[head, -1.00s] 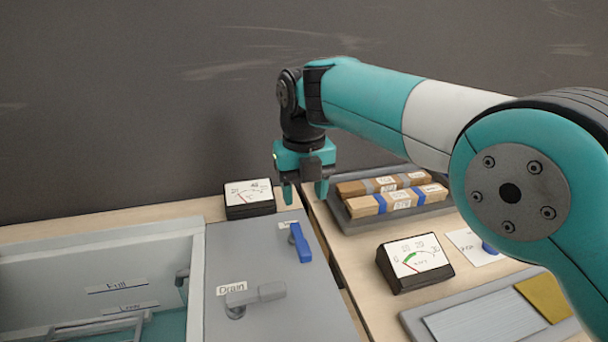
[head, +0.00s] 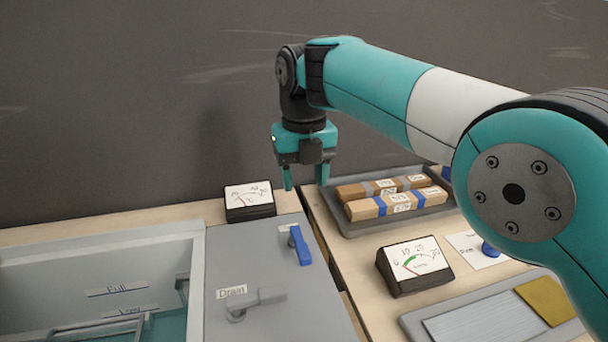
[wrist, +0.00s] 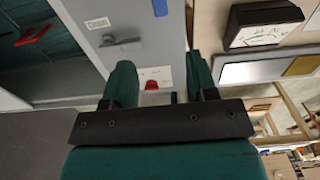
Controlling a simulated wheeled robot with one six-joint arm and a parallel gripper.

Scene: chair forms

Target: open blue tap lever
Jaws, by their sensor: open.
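The blue tap lever (head: 301,246) sits on the grey panel (head: 265,322) beside the tank, near the panel's right edge in the head view. A small white label lies just left of its upper end. In the wrist view, a blue piece that looks like this lever (wrist: 160,8) shows at the top edge, cut off by the frame. My gripper (head: 304,183) is open and empty. It hangs fingers down, above the blue lever in the picture and apart from it. In the wrist view, both fingers stand apart with nothing held between them.
A grey drain lever (head: 257,301) stands nearer on the panel. Left is the open tank (head: 200,262). One gauge (head: 249,201) stands behind the panel, another (head: 414,265) on the right. A grey tray (head: 352,227) holds wrapped bars. A red piece (wrist: 152,86) shows between the fingers in the wrist view.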

